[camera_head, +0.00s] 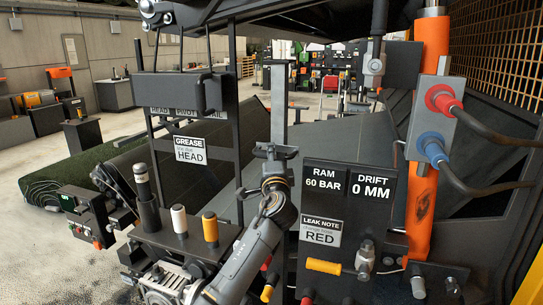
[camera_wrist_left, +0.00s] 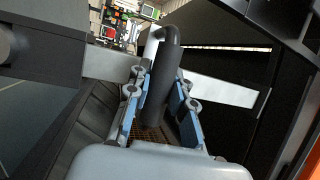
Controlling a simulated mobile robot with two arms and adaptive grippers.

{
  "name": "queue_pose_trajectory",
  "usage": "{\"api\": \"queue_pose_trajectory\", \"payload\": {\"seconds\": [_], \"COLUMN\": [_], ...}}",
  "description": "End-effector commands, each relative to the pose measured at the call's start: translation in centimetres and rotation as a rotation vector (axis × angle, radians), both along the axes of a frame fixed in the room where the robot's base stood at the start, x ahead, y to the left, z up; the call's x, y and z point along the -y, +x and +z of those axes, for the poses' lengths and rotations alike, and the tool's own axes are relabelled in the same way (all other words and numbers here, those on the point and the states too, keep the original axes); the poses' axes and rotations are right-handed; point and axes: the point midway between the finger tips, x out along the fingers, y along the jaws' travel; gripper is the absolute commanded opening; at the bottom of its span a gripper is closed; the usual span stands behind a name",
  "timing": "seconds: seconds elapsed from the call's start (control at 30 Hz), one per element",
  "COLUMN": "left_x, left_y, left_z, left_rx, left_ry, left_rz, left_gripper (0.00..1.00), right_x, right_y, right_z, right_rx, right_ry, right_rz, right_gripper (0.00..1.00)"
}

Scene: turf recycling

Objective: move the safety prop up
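The safety prop appears to be the light grey bar (camera_head: 279,105) standing upright in the middle of the head view. In the left wrist view the grey bar (camera_wrist_left: 228,90) runs across behind the fingers, with a dark rounded handle (camera_wrist_left: 163,85) in front of it. My left gripper (camera_head: 275,153) is at the lower part of the bar. In the left wrist view its blue-grey fingers (camera_wrist_left: 162,100) lie on both sides of the handle, which fills the gap near their tips; it looks shut on the handle. The bar's lower end is hidden. My right gripper is not in view.
An orange cylinder (camera_head: 427,130) with red and blue hose couplings stands to the right. A dark panel with RAM and DRIFT readings (camera_head: 346,195) is right of the gripper. A console with white and yellow knobs (camera_head: 195,230) is at left. A black frame (camera_head: 236,100) stands left of the bar.

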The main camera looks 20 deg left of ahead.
Motion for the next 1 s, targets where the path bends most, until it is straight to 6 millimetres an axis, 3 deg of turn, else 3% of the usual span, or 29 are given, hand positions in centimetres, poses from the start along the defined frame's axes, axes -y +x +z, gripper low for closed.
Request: {"api": "queue_pose_trajectory", "payload": {"seconds": [0.27,0.37,0.8,1.0], "left_x": [0.0,0.0,0.0,0.1], "left_y": [0.0,0.0,0.0,0.0], "left_z": [0.0,0.9,10.9,12.6], "left_rx": [-0.001,0.0,0.006,0.004], "left_ry": [0.0,-0.001,-0.001,-0.001], "left_rz": [0.0,0.0,-0.001,-0.002], "left_gripper": [0.0,0.0,0.0,0.0], "right_x": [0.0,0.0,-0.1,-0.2], "right_y": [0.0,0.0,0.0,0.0], "right_z": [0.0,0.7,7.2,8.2], "right_rx": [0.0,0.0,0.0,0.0], "right_ry": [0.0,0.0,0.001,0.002], "right_rz": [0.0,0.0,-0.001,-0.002], "right_gripper": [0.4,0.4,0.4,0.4]}}
